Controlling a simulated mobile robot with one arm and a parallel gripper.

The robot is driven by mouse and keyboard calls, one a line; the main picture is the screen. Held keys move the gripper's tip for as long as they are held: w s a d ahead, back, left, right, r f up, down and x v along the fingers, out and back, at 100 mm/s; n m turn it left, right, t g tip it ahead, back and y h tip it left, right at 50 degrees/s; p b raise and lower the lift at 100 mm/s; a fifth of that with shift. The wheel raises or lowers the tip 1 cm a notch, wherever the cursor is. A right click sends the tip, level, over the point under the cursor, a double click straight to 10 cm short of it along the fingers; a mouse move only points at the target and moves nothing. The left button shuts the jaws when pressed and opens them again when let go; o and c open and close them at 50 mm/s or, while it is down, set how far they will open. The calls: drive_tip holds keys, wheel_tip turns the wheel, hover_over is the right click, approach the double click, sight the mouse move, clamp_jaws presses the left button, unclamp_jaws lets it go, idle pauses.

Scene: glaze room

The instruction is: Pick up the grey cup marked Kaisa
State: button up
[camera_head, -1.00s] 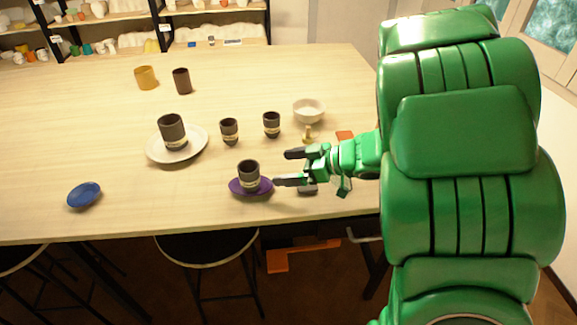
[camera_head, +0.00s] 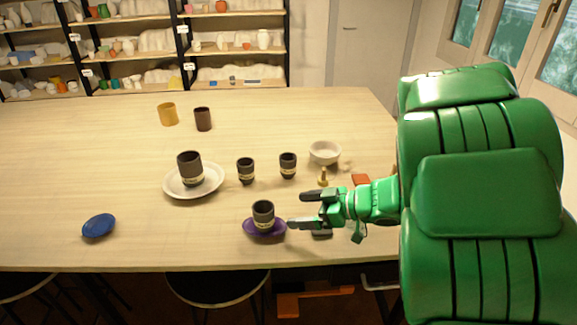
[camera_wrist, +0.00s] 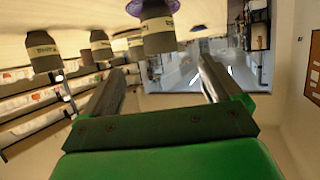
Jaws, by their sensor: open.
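Several dark grey cups with pale name bands stand on the table; I cannot read the names. One cup (camera_head: 263,211) stands upright on a purple saucer (camera_head: 250,229) near the front edge; it also shows in the wrist view (camera_wrist: 158,38). Two small cups, one (camera_head: 246,170) and another (camera_head: 288,164), stand on bare wood behind it. A larger cup (camera_head: 190,168) stands on a white plate (camera_head: 180,193). My gripper (camera_head: 303,210) is open and empty, just right of the cup on the purple saucer, fingers pointing toward it. In the wrist view that cup shows beyond the fingertips (camera_wrist: 163,68), between them.
A white bowl (camera_head: 325,153), a small brass-coloured object (camera_head: 323,178) and an orange block (camera_head: 361,180) are behind my gripper. A blue dish (camera_head: 98,226) is at left. A mustard cup (camera_head: 168,114) and a brown cup (camera_head: 203,119) stand farther back. The table's left middle is clear.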

drive_tip(key=shift+r, duration=0.1)
idle(0.3)
drive_tip(key=shift+r, duration=2.5)
drive_tip(key=m+t+h, duration=0.2)
drive_tip(key=m+t, duration=0.2)
drive_tip(key=t, duration=0.1)
approach(283, 157)
wheel_tip(283, 157, up, 6)
wheel_tip(283, 157, down, 6)
drive_tip(key=shift+s+r, duration=0.1)
drive_tip(key=shift+s, duration=0.05)
drive_tip(key=shift+x, duration=3.9)
drive_tip(key=shift+d, duration=0.1)
drive_tip(key=shift+c, duration=0.4)
drive_tip(key=c, duration=1.1)
